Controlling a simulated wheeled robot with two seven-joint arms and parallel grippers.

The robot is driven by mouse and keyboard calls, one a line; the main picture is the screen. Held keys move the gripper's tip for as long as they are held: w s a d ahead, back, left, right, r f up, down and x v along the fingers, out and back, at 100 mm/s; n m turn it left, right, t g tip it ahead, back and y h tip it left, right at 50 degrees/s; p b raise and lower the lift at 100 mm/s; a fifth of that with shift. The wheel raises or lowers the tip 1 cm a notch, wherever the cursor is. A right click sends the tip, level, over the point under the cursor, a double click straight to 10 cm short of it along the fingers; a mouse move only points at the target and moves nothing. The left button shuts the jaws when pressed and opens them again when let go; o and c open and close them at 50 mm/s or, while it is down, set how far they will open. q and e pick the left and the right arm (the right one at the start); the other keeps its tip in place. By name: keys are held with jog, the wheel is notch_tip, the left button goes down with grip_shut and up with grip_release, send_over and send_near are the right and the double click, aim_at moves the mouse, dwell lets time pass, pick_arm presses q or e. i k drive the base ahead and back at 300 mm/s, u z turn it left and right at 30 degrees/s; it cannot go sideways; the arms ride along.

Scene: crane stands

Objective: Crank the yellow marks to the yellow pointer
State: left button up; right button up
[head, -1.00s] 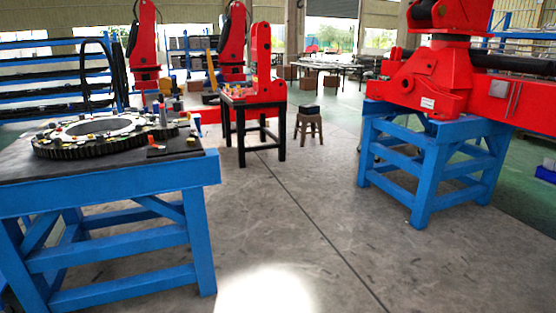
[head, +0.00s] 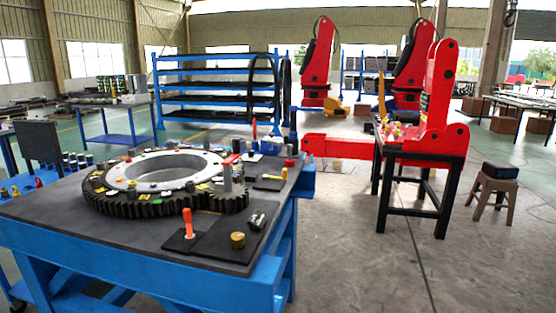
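A large dark toothed ring (head: 150,206) with a white inner ring (head: 122,180) lies flat on a blue table with a dark top (head: 60,222). Small yellow marks (head: 142,196) and other coloured bits sit around its upper face. An upright orange handle (head: 187,222) stands on a dark plate in front of the ring, near a brass knob (head: 238,240). A small yellow piece (head: 272,177) lies on another dark plate right of the ring; I cannot tell if it is the yellow pointer. Neither of my grippers is in view.
A black-legged stand (head: 412,200) with red machine parts is at the right, beside a stool (head: 492,198). Blue shelves (head: 215,85) stand behind. A blue trolley (head: 112,125) is at the back left.

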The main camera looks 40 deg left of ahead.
aim_at(228, 197)
jog(key=i, duration=2.1)
jog(key=u, duration=1.3)
jog(key=i, duration=0.75)
jog(key=u, duration=2.1)
